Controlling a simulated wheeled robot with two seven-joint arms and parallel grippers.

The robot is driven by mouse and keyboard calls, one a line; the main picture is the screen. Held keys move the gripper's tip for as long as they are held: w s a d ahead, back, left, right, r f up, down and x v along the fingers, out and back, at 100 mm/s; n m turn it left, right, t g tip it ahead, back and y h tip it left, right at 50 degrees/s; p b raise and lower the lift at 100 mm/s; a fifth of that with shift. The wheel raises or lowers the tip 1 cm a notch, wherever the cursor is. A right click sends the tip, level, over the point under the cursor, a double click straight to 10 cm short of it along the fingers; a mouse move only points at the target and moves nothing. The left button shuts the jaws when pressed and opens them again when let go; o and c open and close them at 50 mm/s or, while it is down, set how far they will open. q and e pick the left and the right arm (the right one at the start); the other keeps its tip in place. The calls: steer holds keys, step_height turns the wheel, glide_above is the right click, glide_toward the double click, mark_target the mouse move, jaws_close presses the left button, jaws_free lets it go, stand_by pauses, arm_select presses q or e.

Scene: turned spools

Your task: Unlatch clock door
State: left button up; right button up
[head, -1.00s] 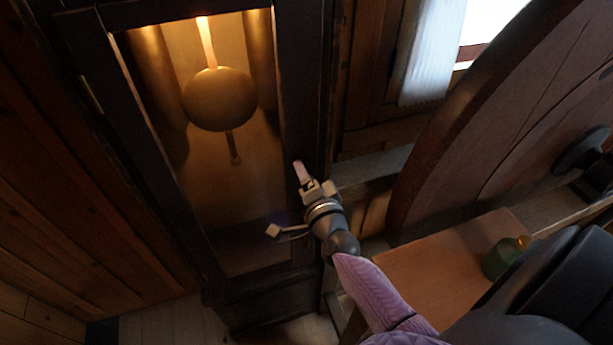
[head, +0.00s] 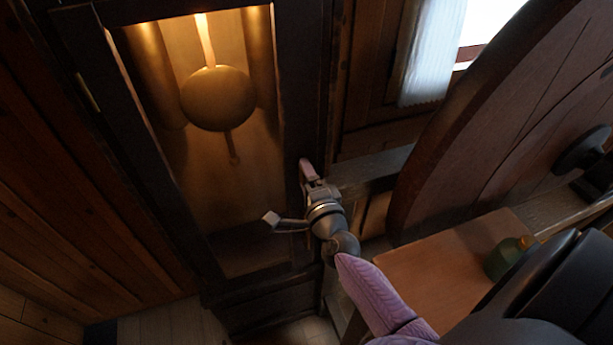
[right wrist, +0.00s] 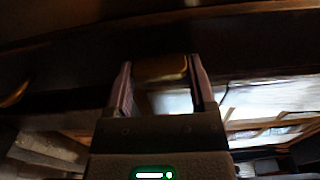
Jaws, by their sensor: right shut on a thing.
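The tall dark clock case fills the left middle of the head view. Its door (head: 305,110) has a glass pane, and a brass pendulum (head: 217,98) shows behind it. The door looks closed. My right gripper (head: 307,168) is at the door's right frame, with its fingers against the dark wood. In the right wrist view, a small brass latch piece (right wrist: 160,68) sits between the two fingers of the right gripper (right wrist: 160,85), which is shut on it. In the head view the fingers hide the latch. My left gripper is not in view.
A brass hinge (head: 87,93) is on the door's left side. A large round dark wooden wheel (head: 450,150) stands to the right. Below it, a wooden bench top (head: 430,265) holds a small green object (head: 508,258). A wood-panelled wall is at the left.

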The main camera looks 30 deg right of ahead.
steer(key=o, duration=1.2)
steer(key=shift+s, duration=0.1)
steer(key=v, duration=0.9)
steer(key=shift+s+a, duration=0.2)
steer(key=shift+s, duration=0.15)
